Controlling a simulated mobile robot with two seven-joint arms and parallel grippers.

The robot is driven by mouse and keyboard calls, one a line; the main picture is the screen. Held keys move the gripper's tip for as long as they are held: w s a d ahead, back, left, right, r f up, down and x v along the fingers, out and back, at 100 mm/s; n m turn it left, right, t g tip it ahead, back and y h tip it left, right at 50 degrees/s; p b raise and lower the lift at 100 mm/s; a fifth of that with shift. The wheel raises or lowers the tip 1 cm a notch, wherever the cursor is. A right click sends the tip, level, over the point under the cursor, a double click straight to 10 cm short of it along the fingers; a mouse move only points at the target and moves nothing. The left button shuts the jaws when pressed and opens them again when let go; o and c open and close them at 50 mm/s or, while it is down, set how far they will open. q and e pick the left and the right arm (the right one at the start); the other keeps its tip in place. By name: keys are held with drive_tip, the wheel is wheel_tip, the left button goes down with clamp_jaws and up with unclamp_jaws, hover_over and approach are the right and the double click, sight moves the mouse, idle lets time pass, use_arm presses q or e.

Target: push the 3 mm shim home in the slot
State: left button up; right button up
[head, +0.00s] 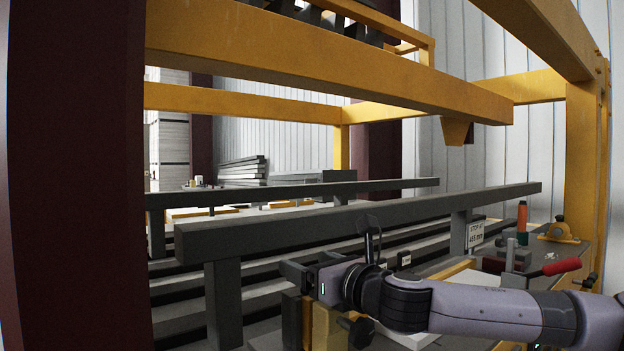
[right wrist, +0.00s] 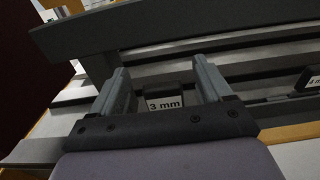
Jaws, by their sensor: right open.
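The 3 mm shim's black tab (right wrist: 163,101), with a white "3 mm" label, shows between my right gripper's fingers in the right wrist view. My right gripper (right wrist: 163,78) is open, with one finger on each side of the tab; contact cannot be told. In the head view my right gripper (head: 297,274) reaches in from the right, low beside the grey rails, and I cannot make out the 3 mm tab there. The slot itself and how deep the shim sits in it cannot be made out. My left gripper is not in view.
Another labelled black tab (right wrist: 308,79) stands to the right. A long grey beam (head: 360,224) runs above and behind my gripper. A yellow frame (head: 340,75) spans overhead.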

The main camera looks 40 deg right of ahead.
wheel_tip(320, 180, up, 20)
drive_tip(key=p, duration=0.5)
drive_tip(key=shift+p, duration=0.4)
drive_tip(key=shift+f, duration=0.1)
idle(0.6)
